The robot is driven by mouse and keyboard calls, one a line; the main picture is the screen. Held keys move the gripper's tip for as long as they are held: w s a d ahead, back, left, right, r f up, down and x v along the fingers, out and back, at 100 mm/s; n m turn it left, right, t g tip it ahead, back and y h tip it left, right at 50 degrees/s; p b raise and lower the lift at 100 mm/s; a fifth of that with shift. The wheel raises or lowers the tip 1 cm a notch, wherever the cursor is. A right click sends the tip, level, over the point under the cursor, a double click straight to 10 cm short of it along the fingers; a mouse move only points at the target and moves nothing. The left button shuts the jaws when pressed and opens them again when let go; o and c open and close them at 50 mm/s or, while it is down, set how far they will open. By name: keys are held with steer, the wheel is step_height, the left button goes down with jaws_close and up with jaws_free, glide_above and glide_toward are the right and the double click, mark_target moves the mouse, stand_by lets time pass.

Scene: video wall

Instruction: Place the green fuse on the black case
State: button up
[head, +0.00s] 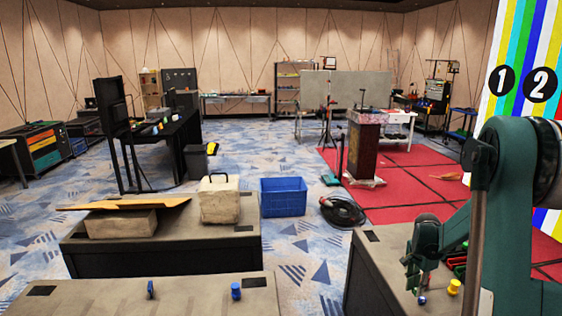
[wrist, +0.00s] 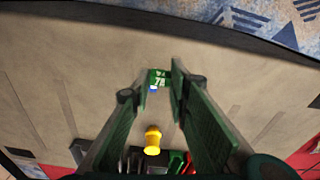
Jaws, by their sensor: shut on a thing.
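My gripper (head: 422,287) is low over the grey-brown top of the black case (head: 374,270) at the right of the head view. In the wrist view my gripper (wrist: 159,80) has its fingers closed around a small green piece with white markings, the green fuse (wrist: 161,76). A small blue-and-white bit (wrist: 153,89) shows at the fuse's near edge. In the head view the fingers mostly hide the fuse, and a small blue spot (head: 422,300) shows just under the fingertips. I cannot tell whether the fuse touches the case top.
A yellow fuse (head: 454,287) stands on the same case, close to the right of my gripper. Red and green pieces (head: 458,265) lie behind it. Two blue pieces, one (head: 236,291), stand on the front-left case (head: 190,300). The case top beyond my gripper is clear.

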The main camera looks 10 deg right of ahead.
steer(key=w+a+f+n, duration=0.1)
steer(key=a+n, duration=0.3)
steer(key=a, duration=0.6)
steer(key=w+a+f+n, duration=0.1)
steer(key=a+n, duration=0.3)
steer(key=a, duration=0.7)
steer(key=shift+w+f+t, duration=0.25)
steer(key=shift+f+t, duration=0.15)
steer(key=shift+f, duration=0.5)
steer(key=s+a+f+n, duration=0.1)
steer(key=a+n, duration=0.1)
steer(key=a, duration=0.4)
steer(key=s+a+f+n, duration=0.1)
steer(key=a+n, duration=0.2)
steer(key=a, duration=0.4)
steer(key=s+a+f+n+y, duration=0.1)
steer(key=a+n, duration=0.2)
steer(key=a, duration=0.3)
steer(key=shift+s+a+t, duration=0.3)
steer(key=shift+s+a, duration=0.1)
